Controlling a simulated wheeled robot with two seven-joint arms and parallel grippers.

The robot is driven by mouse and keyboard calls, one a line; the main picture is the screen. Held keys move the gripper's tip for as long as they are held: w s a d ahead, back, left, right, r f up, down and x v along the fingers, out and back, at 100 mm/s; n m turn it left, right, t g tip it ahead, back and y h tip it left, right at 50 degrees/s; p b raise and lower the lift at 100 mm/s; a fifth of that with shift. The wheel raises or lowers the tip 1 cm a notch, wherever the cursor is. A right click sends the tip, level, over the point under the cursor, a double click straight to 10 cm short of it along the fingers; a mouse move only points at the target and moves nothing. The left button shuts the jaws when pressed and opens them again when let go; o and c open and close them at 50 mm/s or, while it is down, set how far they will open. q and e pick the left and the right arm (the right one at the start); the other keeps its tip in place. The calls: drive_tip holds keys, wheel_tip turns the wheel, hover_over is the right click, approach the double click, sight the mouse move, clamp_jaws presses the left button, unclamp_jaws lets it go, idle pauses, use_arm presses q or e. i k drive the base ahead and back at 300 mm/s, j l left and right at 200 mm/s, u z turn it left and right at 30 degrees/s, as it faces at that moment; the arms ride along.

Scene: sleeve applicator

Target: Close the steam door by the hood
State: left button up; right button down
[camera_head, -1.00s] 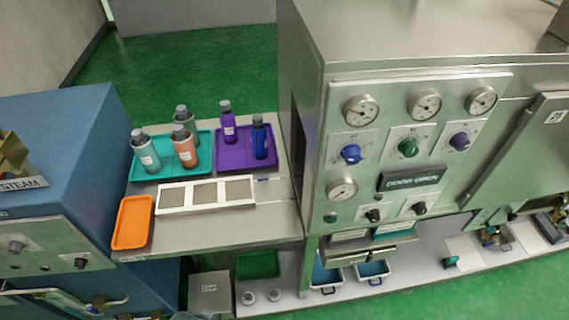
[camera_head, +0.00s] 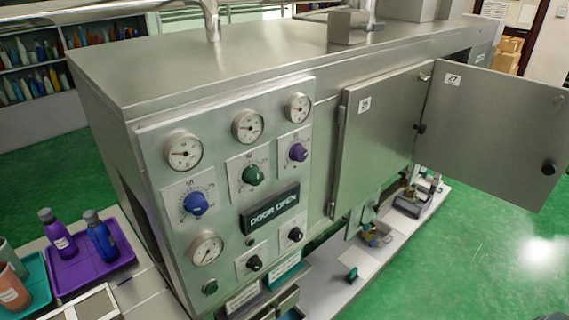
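The steel machine (camera_head: 210,68) fills the middle of the view. Its lit panel sign (camera_head: 270,209) reads DOOR OPEN. A steel door labelled 27 (camera_head: 490,130) stands swung out at the right, with a dark knob near its outer edge. A steel door labelled 26 (camera_head: 385,125) sits to its left on the machine's front; I cannot tell whether it is fully shut. No part that I can clearly name as the hood shows now. Neither of my grippers is in view.
Gauges and coloured knobs (camera_head: 254,175) cover the control panel. A purple tray (camera_head: 95,270) with two bottles lies on the counter at lower left. A low white shelf (camera_head: 400,245) with small fittings runs below the doors. Green floor (camera_head: 500,235) is open at the right.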

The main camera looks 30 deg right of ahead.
sight(497, 134)
drive_tip(key=z, duration=1.95)
drive_tip(key=i+l, duration=0.3)
drive_tip(key=i, duration=0.2)
